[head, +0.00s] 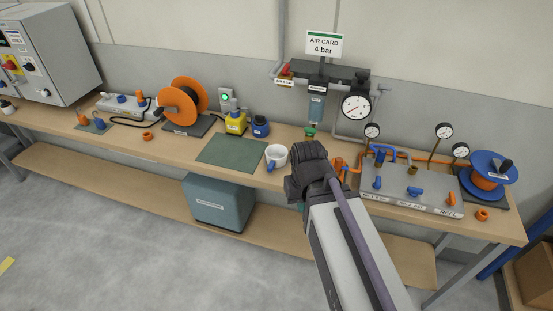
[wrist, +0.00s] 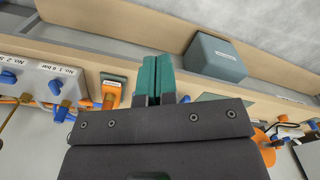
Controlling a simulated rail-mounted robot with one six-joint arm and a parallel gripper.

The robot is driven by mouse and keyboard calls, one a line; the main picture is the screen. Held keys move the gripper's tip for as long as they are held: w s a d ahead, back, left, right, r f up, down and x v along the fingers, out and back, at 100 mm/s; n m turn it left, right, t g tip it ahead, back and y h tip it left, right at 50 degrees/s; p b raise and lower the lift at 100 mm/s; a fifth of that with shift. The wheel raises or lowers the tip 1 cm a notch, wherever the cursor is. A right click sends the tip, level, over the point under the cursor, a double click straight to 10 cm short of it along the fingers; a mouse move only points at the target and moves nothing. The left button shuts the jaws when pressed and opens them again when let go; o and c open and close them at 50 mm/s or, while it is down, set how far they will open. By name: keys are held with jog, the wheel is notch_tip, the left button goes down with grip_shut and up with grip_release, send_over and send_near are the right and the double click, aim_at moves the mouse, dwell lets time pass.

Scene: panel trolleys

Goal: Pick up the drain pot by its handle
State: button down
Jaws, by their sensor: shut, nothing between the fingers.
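The drain pot (head: 276,154) looks like a white cup with a blue handle. It stands upright on the bench near its front edge, with the handle (head: 270,167) toward the front. My gripper's fingers are mostly hidden behind my wrist in the head view, just right of the pot. In the wrist view my gripper (wrist: 154,76) shows two teal fingers pressed together with nothing between them. They point toward the bench's front edge and the floor side. I cannot make out the pot in the wrist view; my gripper's dark body covers much of it.
A green mat (head: 232,154) lies left of the pot. Behind stand a yellow bottle (head: 236,123), a blue one (head: 260,126) and the air unit with a gauge (head: 355,106). A valve panel (head: 410,186) is on the right. A teal bin (head: 218,203) sits on the lower shelf.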

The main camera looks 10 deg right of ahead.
jog(key=c, duration=1.9)
grip_release()
jog(key=o, duration=1)
